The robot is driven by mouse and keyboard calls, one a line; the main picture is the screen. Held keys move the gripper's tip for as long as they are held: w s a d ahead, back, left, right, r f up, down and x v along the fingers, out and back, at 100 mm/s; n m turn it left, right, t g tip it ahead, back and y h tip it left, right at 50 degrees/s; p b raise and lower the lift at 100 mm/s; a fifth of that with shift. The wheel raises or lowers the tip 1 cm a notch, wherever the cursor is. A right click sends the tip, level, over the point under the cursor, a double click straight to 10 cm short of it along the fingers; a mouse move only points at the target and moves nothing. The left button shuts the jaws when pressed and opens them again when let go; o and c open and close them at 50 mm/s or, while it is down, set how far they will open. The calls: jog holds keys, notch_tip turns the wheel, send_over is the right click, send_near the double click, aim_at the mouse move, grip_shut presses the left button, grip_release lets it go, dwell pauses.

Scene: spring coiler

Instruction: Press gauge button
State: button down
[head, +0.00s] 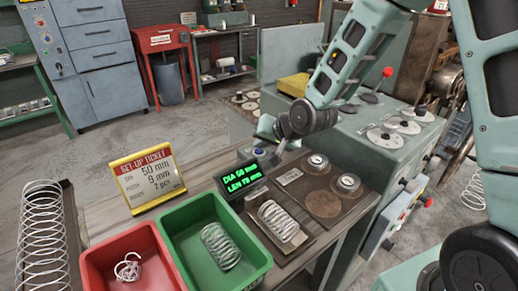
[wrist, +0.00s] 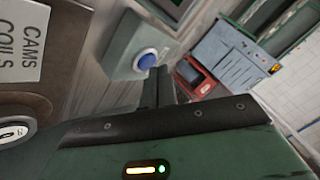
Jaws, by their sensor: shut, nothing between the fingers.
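The gauge (head: 240,179) on the bench has a dark display with green text reading DIA 50 mm and LEN 79 mm. A coil spring (head: 278,219) lies on the plate in front of it. The blue gauge button (wrist: 147,61) sits in a pale ring on a grey-green housing in the wrist view, and shows small beside the display in the head view (head: 259,152). My gripper (wrist: 160,72) is shut and empty, its dark fingertips close beside the button. I cannot tell whether they touch it. In the head view my gripper (head: 266,133) is above the gauge, partly hidden by my wrist.
A green bin (head: 181,265) holds one spring, and a red bin (head: 98,268) holds a tangled wire. A yellow-framed set-up ticket (head: 146,178) stands behind them. Round discs in a brown board (head: 322,204) lie right of the gauge, before the green coiler machine (head: 385,140).

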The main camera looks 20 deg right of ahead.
aim_at(262, 153)
jog(key=shift+r, duration=0.45)
notch_tip(262, 153, up, 5)
jog(key=p, duration=0.4)
jog(key=shift+p, duration=0.35)
dwell(0.4)
